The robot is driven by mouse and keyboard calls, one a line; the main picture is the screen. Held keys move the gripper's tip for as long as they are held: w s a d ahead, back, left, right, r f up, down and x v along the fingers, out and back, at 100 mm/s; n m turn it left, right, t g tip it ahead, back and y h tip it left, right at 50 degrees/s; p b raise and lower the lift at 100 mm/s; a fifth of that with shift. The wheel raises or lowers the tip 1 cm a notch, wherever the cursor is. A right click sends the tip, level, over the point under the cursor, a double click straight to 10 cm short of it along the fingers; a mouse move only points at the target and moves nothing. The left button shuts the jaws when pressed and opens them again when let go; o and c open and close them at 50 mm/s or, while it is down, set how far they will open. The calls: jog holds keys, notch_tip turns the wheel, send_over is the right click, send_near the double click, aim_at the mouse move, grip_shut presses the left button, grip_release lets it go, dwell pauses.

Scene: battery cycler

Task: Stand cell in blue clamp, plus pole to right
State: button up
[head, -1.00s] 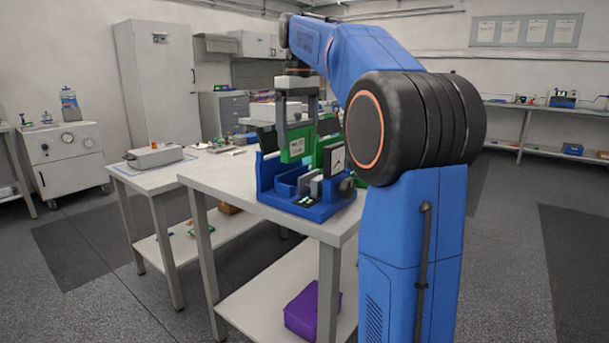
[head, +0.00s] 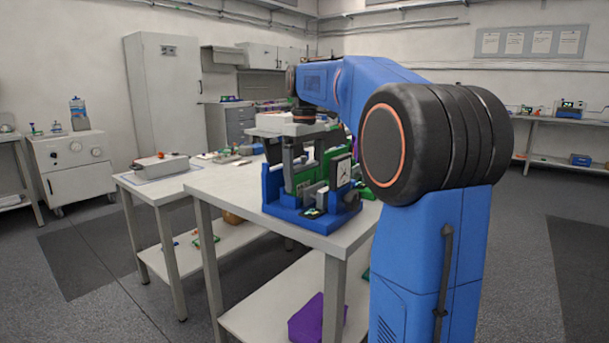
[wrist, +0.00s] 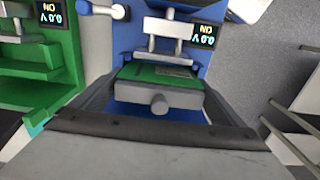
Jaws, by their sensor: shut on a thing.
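The blue clamp (head: 318,224) stands at the near end of the white bench, with grey jaw blocks inside its frame. My gripper (head: 303,174) points down into it and is shut on a green cell (head: 300,186). The cell is upright, low between the clamp's sides. In the wrist view the cell's green top (wrist: 160,76) shows between my fingers, next to a grey jaw block with a round knob (wrist: 159,103). The cell's lower end is hidden, so I cannot tell whether it touches the clamp floor. I cannot make out its pole marks.
A green clamp (wrist: 25,88) stands close beside the blue one, with a small display on each. The white bench top (head: 232,197) is free in front of the blue clamp. A purple box (head: 312,318) lies on the shelf below.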

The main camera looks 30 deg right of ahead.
jog(key=o, duration=1.3)
notch_tip(320, 180, up, 12)
jog(key=shift+r, duration=0.1)
